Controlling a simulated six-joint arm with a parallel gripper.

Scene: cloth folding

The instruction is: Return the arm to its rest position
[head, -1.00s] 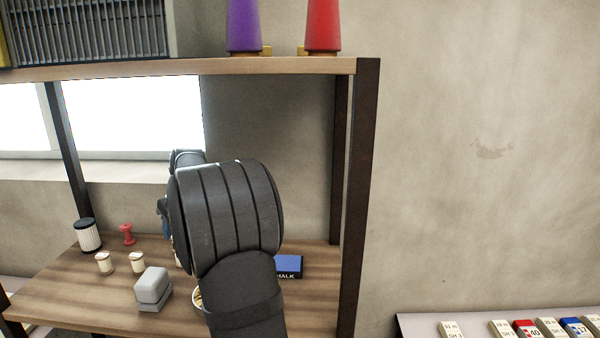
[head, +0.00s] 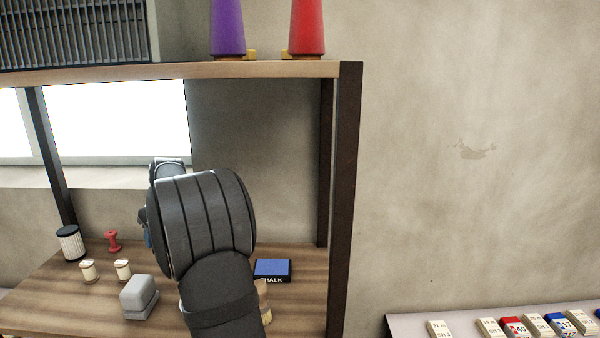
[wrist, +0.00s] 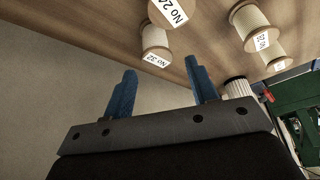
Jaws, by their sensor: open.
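My gripper (wrist: 160,92) shows in the wrist view with its two blue fingers spread apart and nothing between them. In the head view my dark arm stands raised in front of the wooden shelf unit and hides most of the gripper. No cloth shows in any view.
The wooden bench top (head: 60,300) holds a grey block-like object (head: 139,297), small spools (head: 122,269), a red spool (head: 113,241), a striped jar (head: 71,243) and a blue chalk box (head: 272,270). A dark post (head: 345,200) stands right of my arm. Labelled boxes (head: 514,328) line a lower surface at right.

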